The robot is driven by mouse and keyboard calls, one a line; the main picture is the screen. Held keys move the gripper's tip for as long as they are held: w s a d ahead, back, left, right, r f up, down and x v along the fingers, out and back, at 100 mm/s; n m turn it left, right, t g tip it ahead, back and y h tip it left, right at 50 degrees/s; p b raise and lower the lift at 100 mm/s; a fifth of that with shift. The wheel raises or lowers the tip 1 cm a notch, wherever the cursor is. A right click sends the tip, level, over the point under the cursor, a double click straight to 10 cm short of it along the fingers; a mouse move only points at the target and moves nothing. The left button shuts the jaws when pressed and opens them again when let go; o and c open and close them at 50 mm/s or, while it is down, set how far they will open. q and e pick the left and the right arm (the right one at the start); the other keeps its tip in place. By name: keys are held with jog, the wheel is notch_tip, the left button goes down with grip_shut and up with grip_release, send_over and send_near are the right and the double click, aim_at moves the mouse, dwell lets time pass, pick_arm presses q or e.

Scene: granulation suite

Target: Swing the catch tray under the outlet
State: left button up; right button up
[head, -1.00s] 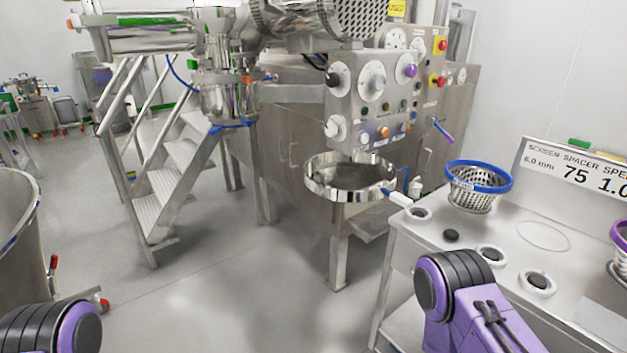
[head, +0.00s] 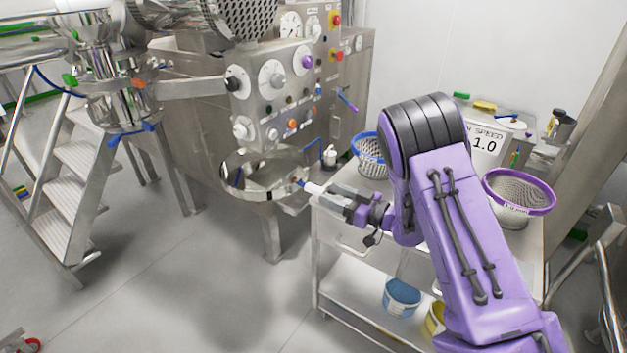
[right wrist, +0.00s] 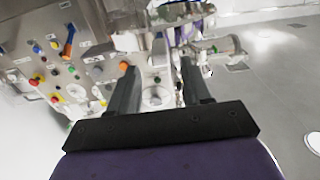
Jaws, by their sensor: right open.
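The catch tray (head: 236,182) is a round, shallow, shiny steel pan in front of the machine's control panel. A short white handle (head: 313,188) sticks out from its right side. The outlet with a blue clamp (head: 133,134) is at the bottom of the steel mill body, left of the tray, and the tray is not below it. My right gripper (head: 328,195) is at the outer end of the handle. In the right wrist view its two dark fingers (right wrist: 157,85) are apart. I cannot tell whether the handle lies between them. My left gripper is out of view.
A steel cart (head: 318,240) stands right of the tray, carrying a blue-rimmed basket (head: 368,147) and a purple-rimmed basket (head: 519,190). The control panel (head: 275,90) rises behind the tray. Steps (head: 75,195) stand at left. The floor before the tray is clear.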

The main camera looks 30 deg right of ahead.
aim_at(314, 187)
jog(key=p+x, duration=0.1)
jog(key=x, duration=0.5)
jog(key=shift+w+a+r+p, duration=0.1)
jog(key=shift+w+a+p, duration=0.05)
jog(key=shift+p, duration=0.25)
jog(key=shift+w, duration=0.25)
jog(key=shift+c, duration=0.3)
